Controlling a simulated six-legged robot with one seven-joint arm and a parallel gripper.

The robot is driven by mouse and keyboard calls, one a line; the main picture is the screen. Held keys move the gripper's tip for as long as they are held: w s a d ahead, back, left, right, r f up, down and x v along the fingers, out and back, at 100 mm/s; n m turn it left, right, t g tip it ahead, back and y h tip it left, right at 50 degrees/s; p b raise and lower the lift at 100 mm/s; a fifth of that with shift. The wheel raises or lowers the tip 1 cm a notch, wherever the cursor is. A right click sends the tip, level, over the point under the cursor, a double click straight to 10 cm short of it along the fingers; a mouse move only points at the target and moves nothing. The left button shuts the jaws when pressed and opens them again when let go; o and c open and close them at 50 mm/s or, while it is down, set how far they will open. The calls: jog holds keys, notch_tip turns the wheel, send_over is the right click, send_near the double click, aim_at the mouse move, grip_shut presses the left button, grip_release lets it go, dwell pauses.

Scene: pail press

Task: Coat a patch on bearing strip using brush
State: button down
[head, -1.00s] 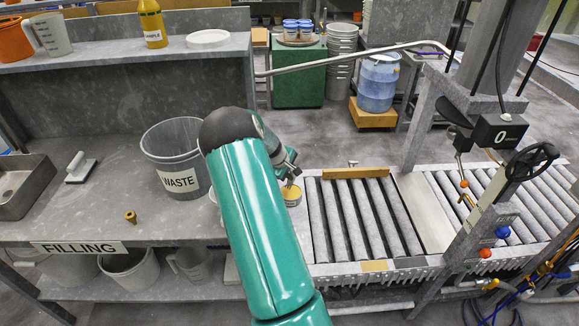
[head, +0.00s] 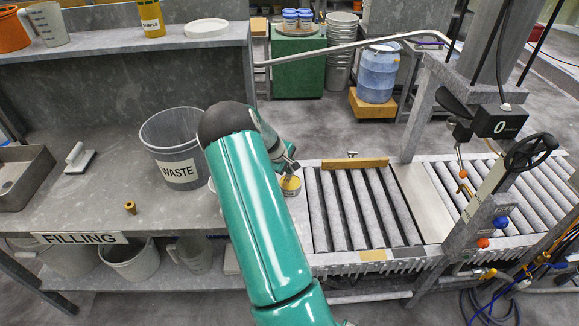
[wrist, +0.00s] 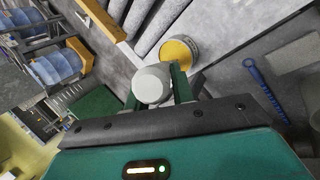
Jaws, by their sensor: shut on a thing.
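My gripper (wrist: 156,92) is shut on a pale round-ended piece (wrist: 151,84), which looks like the brush handle. Its bristles are hidden. In the head view my gripper (head: 287,166) is small and partly hidden by my arm, just above a tin with yellow content (head: 290,187). The tin also shows in the wrist view (wrist: 180,50), just beyond the fingers. Whether the brush touches the content cannot be told. A yellow-brown strip (head: 355,163), likely the bearing strip, lies along the far edge of the rollers. It also shows in the wrist view (wrist: 100,18).
The roller conveyor (head: 345,215) lies right of the tin, with the press frame (head: 470,225) beyond it. A waste pail (head: 179,160) stands on the filling bench left of my arm. A trowel (head: 77,158) and a small brass piece (head: 130,207) lie on the bench.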

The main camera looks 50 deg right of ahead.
jog(key=shift+f, duration=0.5)
dwell(0.8)
jog(key=shift+r, duration=3.55)
